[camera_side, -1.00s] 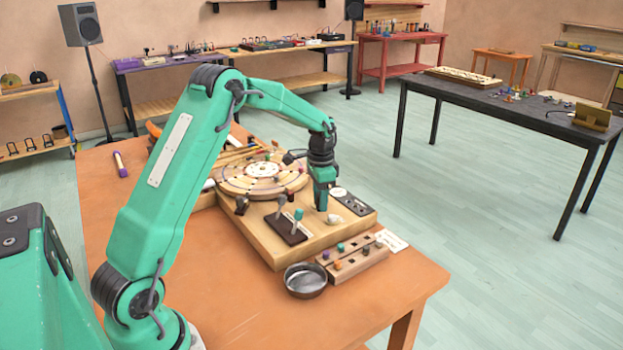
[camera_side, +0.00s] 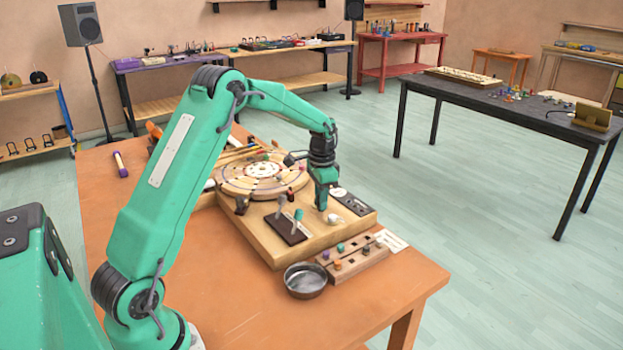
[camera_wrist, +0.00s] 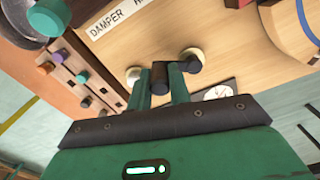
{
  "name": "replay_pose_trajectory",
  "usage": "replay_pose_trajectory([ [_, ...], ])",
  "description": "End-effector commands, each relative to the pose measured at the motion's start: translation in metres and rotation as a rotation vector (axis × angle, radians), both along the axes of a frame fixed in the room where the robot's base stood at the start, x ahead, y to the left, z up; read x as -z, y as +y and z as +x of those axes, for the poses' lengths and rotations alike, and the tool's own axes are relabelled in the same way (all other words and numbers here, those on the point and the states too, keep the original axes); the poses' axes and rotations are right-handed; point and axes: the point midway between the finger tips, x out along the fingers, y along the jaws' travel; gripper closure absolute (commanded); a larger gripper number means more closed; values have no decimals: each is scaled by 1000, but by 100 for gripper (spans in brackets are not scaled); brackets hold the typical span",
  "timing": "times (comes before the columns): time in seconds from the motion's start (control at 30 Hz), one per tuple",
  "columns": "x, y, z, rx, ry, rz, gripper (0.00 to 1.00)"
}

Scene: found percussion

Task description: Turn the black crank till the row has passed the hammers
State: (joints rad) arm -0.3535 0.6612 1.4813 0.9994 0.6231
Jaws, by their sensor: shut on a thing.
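My gripper (camera_wrist: 160,88) is shut on the black crank (camera_wrist: 160,72), whose dark grip shows between the two green fingertips in the wrist view. In the side view my gripper (camera_side: 322,204) points down at the right part of the wooden board, and the crank is mostly hidden by it. The round wooden wheel (camera_side: 235,187) with coloured pegs lies on the board to the left of my gripper.
A metal bowl (camera_side: 305,281) and a wooden peg block (camera_side: 352,262) stand at the board's front edge. A label reading DAMPER (camera_wrist: 115,17) lies on the board. A purple-ended stick (camera_side: 120,164) lies on the orange table, whose front right (camera_side: 400,285) is clear.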

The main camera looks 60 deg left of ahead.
Motion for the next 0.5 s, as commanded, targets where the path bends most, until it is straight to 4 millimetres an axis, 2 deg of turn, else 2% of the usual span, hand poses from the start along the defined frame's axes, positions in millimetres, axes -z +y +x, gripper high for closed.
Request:
replay_pose_trajectory([
  [0.27,-1,-3,8,-162,-1,1,100],
  [0.5,-1,-5,17,-373,-2,1,100],
])
